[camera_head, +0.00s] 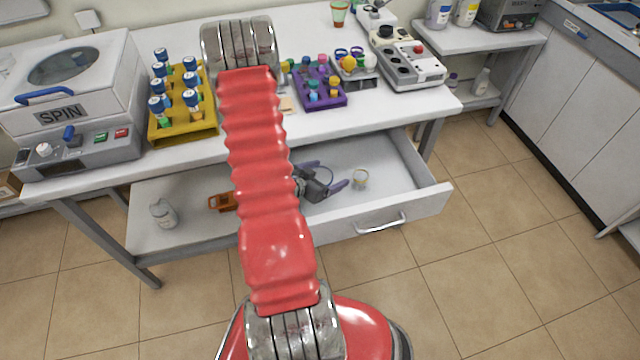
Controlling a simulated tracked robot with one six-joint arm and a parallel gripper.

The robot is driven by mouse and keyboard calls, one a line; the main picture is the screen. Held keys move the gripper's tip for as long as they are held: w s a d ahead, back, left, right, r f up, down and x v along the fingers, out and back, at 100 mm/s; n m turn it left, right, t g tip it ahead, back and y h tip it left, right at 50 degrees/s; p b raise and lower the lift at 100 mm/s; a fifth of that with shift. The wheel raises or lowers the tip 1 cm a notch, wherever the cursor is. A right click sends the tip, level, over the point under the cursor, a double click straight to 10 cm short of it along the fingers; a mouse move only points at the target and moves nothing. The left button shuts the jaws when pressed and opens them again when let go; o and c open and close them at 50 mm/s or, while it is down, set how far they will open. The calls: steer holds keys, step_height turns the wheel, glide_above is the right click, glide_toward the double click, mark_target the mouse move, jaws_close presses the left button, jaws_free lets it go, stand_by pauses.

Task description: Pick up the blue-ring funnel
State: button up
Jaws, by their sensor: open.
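A clear piece with a thin blue rim, which looks like the blue-ring funnel (327,174), lies in the open drawer (398,172). My gripper (333,175) is down in the drawer, reaching from behind my red arm. Its two purple-grey fingers are apart, one on each side of the blue rim. I cannot tell whether they touch it. My arm and gripper hide part of the piece. A similar small clear piece with a yellowish rim (360,179) stands to the right of the fingers.
The drawer also holds a white bottle (163,213) and an orange item (222,201). The tabletop above carries a centrifuge (75,95), a yellow tube rack (183,122), a purple rack (320,88) and a grey instrument (408,62). The drawer's right end is bare.

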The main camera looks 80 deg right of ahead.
mark_target(318, 177)
steer(key=shift+c, duration=0.4)
steer(key=c, duration=1.1)
steer(key=shift+r, duration=0.45)
steer(key=shift+w+a+r, duration=0.1)
steer(key=shift+w+r, duration=0.05)
steer(key=shift+r, duration=0.05)
steer(key=a, duration=0.1)
steer(key=w+a, duration=0.1)
steer(key=a, duration=0.1)
steer(key=shift+w, duration=0.2)
steer(key=shift+w+a+r, duration=0.1)
steer(key=shift+a+r, duration=0.1)
step_height(318, 177, up, 13)
steer(key=shift+r, duration=0.15)
